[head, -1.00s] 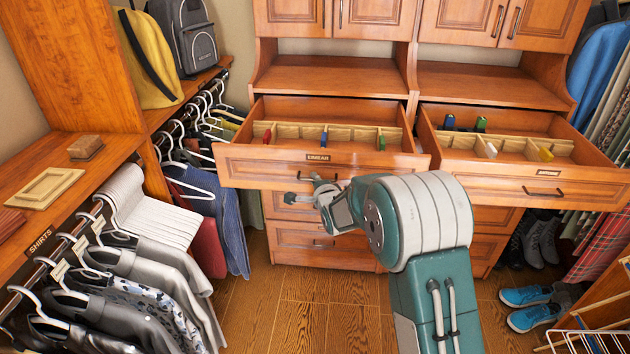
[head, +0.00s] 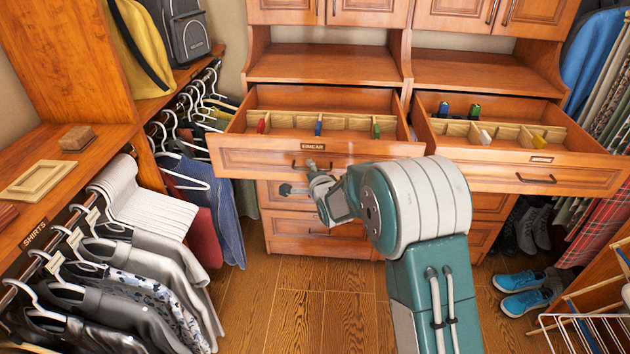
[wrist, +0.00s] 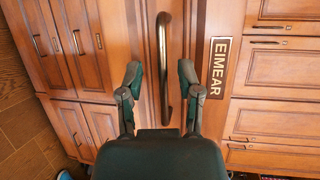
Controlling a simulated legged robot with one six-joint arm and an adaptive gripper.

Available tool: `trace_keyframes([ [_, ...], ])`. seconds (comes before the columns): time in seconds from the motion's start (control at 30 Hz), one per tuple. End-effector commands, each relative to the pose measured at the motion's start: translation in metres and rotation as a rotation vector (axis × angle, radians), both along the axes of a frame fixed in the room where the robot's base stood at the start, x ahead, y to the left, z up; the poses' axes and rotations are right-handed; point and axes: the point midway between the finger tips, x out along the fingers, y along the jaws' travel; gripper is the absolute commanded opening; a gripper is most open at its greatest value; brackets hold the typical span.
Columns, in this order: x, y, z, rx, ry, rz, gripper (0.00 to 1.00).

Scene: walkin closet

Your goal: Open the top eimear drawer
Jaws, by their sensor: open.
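The top Eimear drawer (head: 250,160) is pulled out of the left dresser, and its compartments show from above. Its dark bar handle (head: 322,165) is on the front below the EIMEAR label (head: 313,147). In the wrist view the handle (wrist: 164,65) runs upright in the picture, with its lower end between my fingers, and the label (wrist: 218,66) is to its right. My gripper (wrist: 160,85) is open, a finger on each side of the handle, not closed on it. In the head view my gripper (head: 298,189) is just in front of the drawer front, below the handle.
A second drawer (head: 510,165) stands open on the right dresser. Both drawers hold wooden dividers and small coloured items. Hanging shirts (head: 120,290) line the left side. Blue shoes (head: 530,292) and a white rack (head: 585,332) are at right. The wooden floor (head: 290,320) in front is clear.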

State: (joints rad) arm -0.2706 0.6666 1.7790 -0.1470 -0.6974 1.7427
Motion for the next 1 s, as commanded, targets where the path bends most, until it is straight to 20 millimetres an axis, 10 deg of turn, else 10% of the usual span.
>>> trace_keyframes([
  [0.53, -0.087, -0.031, 0.015, -0.004, 0.005, 0.001, 0.46],
  [1.0, -0.100, -0.036, 0.016, -0.004, 0.006, 0.001, 0.46],
])
